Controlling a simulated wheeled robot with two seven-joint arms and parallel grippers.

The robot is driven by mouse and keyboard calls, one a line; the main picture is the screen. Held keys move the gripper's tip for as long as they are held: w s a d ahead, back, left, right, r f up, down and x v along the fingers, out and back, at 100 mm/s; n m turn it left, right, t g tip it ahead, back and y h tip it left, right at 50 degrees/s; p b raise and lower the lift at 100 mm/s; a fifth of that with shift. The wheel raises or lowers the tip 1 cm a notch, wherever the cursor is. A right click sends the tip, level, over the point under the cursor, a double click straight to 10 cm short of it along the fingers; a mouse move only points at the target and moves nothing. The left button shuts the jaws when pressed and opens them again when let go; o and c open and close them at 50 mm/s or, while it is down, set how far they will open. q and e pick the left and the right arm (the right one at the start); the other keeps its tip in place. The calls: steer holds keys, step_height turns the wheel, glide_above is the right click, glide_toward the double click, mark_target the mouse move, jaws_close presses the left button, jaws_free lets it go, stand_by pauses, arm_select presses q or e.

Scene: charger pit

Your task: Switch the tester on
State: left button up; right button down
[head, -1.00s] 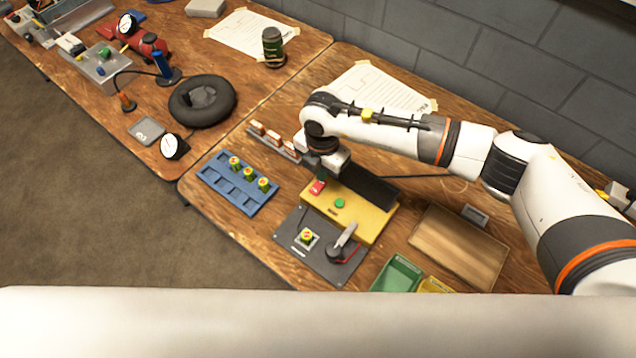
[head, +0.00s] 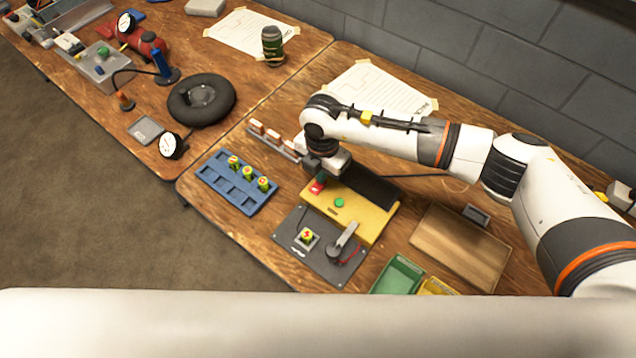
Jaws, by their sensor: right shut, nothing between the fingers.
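The tester (head: 362,219) is a yellow box with a black sloped panel, a green button (head: 339,202) and a red switch (head: 317,187) at its left end. My right gripper (head: 319,177) is shut and empty. It points down at the tester's left end, right at the red switch; I cannot tell whether it touches it. The gripper and wrist hide part of that end. My left gripper is not in view.
A dark plate (head: 304,262) with a small cell and a grey lever lies in front of the tester. A blue tray (head: 209,181) with several cells is to the left. Green bin (head: 397,275) and wooden board (head: 458,247) are to the right.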

steer(key=shift+f, duration=0.3)
steer(key=shift+r+p, duration=2.3)
steer(key=shift+r, duration=1.3)
steer(key=shift+s+f, duration=0.1)
